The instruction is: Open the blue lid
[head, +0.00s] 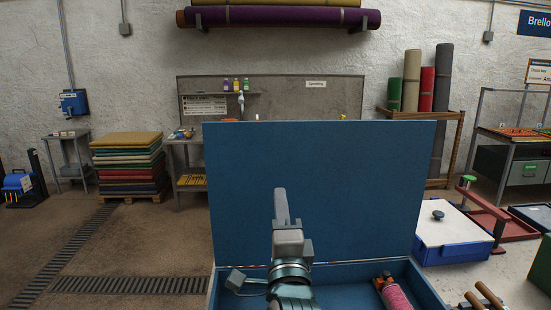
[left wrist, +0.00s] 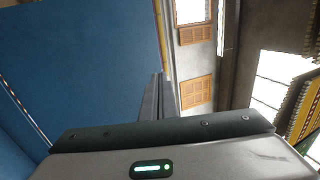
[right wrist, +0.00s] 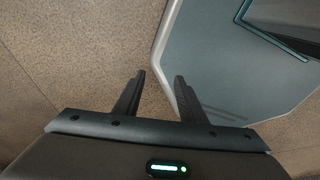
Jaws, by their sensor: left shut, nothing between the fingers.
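The blue lid (head: 330,170) stands raised, close to upright, at the back of a blue box (head: 428,290); it also fills the left of the left wrist view (left wrist: 80,60). My left gripper (head: 280,192) is in front of the lid's inner face, with its fingers pointing up. In the left wrist view its fingers (left wrist: 160,88) are together and empty, beside the lid's edge. I cannot tell whether they touch the lid. My right gripper (right wrist: 160,78) is open and empty above the floor, away from the lid. The right gripper is not in the head view.
A pink roller (head: 396,296) lies in the box at the right. A white-topped blue container (head: 450,230) with a dark knob stands right of the lid. Brown-handled tools (head: 485,296) are at the bottom right. The floor left of the box is clear.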

